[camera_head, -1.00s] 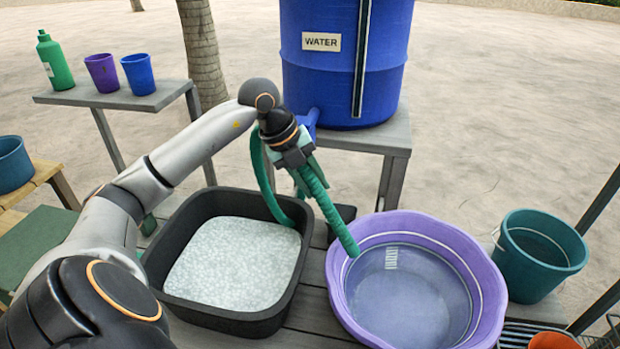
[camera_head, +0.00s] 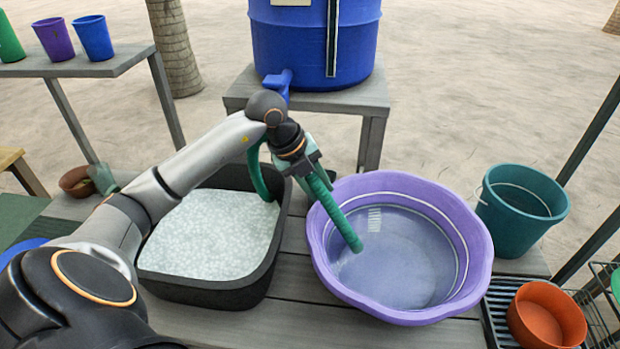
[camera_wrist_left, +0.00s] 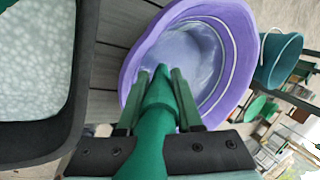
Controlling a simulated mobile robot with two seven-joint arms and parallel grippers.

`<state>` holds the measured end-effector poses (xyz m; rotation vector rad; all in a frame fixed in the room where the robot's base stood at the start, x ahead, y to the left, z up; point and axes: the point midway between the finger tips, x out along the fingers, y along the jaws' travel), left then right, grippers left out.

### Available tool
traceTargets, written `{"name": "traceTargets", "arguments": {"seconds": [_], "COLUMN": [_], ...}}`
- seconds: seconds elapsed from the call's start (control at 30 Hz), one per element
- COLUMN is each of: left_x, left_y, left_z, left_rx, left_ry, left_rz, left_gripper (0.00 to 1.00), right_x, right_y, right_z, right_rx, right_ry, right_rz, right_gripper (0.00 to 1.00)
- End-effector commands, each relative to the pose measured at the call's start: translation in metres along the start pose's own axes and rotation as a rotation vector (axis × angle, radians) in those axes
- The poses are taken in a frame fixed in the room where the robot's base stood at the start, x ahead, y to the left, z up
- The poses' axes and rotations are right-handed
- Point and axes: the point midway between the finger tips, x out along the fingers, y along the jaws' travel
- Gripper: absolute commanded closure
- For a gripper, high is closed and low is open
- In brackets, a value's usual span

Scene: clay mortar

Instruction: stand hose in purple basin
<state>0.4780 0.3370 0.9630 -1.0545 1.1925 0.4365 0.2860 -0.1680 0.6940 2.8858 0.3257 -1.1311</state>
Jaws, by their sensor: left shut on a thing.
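The green hose (camera_head: 335,208) is held in my left gripper (camera_head: 305,165), which is shut on it. The hose slants down to the right, and its free end is over the left part of the purple basin (camera_head: 473,220). The basin holds clear water. I cannot tell whether the hose end touches the water. In the left wrist view the hose (camera_wrist_left: 155,120) runs between the two fingers (camera_wrist_left: 160,105) towards the basin (camera_wrist_left: 245,40). The other part of the hose loops behind the gripper beside the black tub. My right gripper is not in view.
A black tub (camera_head: 215,290) with pale, foamy-looking contents stands left of the basin. A teal bucket (camera_head: 515,222) is to the right, with an orange bowl (camera_head: 545,315) on a dark rack below it. A blue water barrel (camera_head: 300,45) stands on a grey table behind.

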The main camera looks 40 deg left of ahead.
Motion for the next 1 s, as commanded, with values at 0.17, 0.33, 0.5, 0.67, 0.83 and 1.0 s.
{"name": "traceTargets", "arguments": {"seconds": [0.17, 0.33, 0.5, 0.67, 0.83, 1.0], "left_x": [0.023, 0.039, 0.049, 0.052, 0.052, 0.052], "left_y": [0.0, 0.0, -0.001, -0.001, -0.001, -0.001], "left_z": [-0.006, -0.01, -0.013, -0.014, -0.014, -0.014], "left_rx": [-0.001, 0.0, 0.0, -0.001, -0.001, -0.001], "left_ry": [0.001, 0.0, 0.0, -0.001, -0.001, 0.0], "left_rz": [-0.004, -0.004, -0.004, -0.004, -0.004, -0.003], "left_gripper": [1.0, 1.0, 1.0, 1.0, 1.0, 0.55], "right_x": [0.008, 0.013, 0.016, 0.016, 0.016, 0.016], "right_y": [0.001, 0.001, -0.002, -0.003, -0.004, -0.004], "right_z": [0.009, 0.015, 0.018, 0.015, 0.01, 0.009], "right_rx": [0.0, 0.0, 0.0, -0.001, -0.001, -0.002], "right_ry": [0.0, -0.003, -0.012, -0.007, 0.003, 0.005], "right_rz": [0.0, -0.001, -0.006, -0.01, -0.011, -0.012], "right_gripper": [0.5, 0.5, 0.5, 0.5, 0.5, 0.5]}}
